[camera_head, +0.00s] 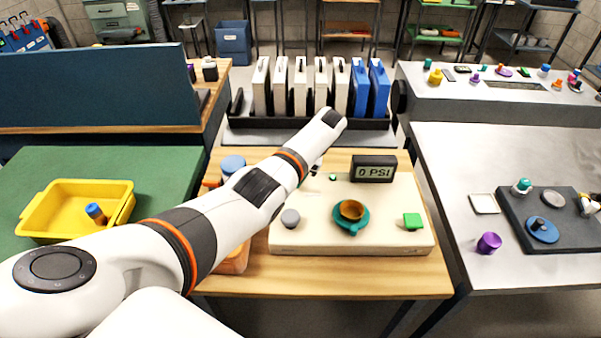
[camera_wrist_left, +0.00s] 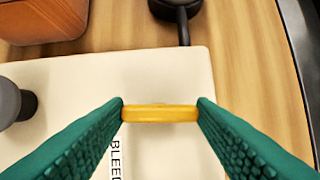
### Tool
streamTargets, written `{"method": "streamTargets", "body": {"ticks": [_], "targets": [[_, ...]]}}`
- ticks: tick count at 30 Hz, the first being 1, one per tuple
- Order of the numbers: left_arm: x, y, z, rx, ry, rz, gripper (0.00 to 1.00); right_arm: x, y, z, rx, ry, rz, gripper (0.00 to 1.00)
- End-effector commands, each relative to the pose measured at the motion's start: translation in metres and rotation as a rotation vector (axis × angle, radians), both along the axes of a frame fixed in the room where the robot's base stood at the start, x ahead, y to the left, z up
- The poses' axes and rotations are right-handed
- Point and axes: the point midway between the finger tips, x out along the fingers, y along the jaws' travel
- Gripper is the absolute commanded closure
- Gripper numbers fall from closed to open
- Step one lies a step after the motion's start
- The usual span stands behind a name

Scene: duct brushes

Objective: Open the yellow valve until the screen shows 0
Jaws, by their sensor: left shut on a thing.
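The yellow valve (camera_wrist_left: 160,116) shows in the left wrist view as a narrow bar over a cream panel (camera_wrist_left: 60,75). The green-padded fingers of my left gripper (camera_wrist_left: 160,108) are shut on it, one at each end. A label reading "BLEED", partly cut off, lies just below. In the head view my arm hides the valve and most of the gripper. My right gripper is in neither view.
A rack of white and blue cases stands behind. A yellow bin (camera_head: 66,190) is at left, a grey bench (camera_head: 450,165) at right.

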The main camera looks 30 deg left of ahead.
Motion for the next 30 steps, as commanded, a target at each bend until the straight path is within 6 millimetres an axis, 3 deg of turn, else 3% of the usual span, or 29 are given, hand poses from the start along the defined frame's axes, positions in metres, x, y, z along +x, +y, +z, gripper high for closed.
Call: {"method": "streamTargets", "body": {"ticks": [1,4,16,30], "targets": [[-0.001,0.002,0.0,0.002,0.002,0.001,0.44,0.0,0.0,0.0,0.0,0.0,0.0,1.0],[0.0,0.001,0.0,0.002,0.002,0.0,0.28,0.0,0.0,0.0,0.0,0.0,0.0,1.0],[0.002,-0.002,0.008,0.0,-0.003,-0.002,0.27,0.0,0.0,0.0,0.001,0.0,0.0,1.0],[0.018,-0.033,0.09,0.001,-0.003,0.0,0.27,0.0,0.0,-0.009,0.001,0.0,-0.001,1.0]]}}
